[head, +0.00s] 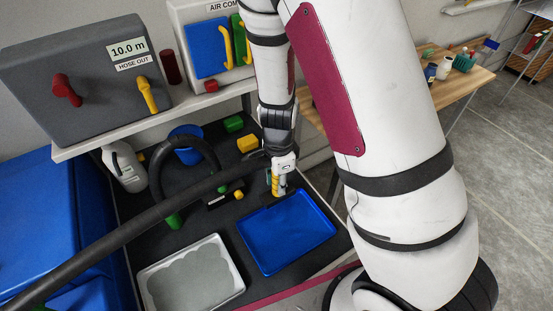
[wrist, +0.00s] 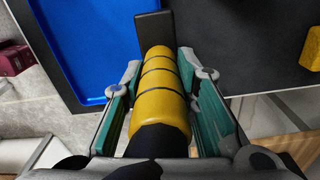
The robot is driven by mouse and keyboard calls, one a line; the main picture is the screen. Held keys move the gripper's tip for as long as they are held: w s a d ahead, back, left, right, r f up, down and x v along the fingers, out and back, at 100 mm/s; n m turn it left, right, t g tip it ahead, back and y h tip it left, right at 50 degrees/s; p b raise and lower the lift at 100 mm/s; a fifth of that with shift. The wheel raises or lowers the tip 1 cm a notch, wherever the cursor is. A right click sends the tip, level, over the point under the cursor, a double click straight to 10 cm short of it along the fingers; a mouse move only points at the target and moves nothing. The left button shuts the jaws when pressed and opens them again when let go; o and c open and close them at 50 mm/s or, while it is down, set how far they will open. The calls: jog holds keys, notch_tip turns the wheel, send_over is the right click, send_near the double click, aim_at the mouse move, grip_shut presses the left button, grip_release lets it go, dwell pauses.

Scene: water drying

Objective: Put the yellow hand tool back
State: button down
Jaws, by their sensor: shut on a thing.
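The yellow hand tool (wrist: 162,92) has a ribbed yellow handle with dark bands. A dark flat piece (wrist: 154,28) shows at its far end in the wrist view. My gripper (wrist: 160,88) is shut on the handle, with one teal-lined finger on each side. In the head view my gripper (head: 280,180) is above the dark worktop, just behind the blue tray (head: 290,254). A small part of the yellow tool (head: 275,184) shows at its fingers there. Whether the tool touches the surface below cannot be told.
A white-rimmed grey tray (head: 238,276) lies front left. A thick black hose (head: 125,228) crosses the worktop. A blue bucket (head: 187,155), a white jug (head: 126,168), a yellow block (head: 248,144) and a green block (head: 233,124) stand behind. A shelf (head: 150,122) with grey box (head: 85,80) overhangs.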

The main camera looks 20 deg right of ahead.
jog(key=shift+w+d+f, duration=0.4)
jog(key=shift+w+f, duration=0.35)
jog(key=shift+w, duration=1.25)
jog(key=shift+w+d+f, duration=0.35)
jog(key=shift+w+f, duration=0.45)
jog(key=shift+w, duration=1.15)
jog(key=shift+w+d+f, duration=0.4)
jog(key=shift+w+f, duration=0.35)
jog(key=shift+w, duration=1.25)
jog(key=shift+f, duration=0.1)
jog(key=c, duration=1.3)
grip_release()
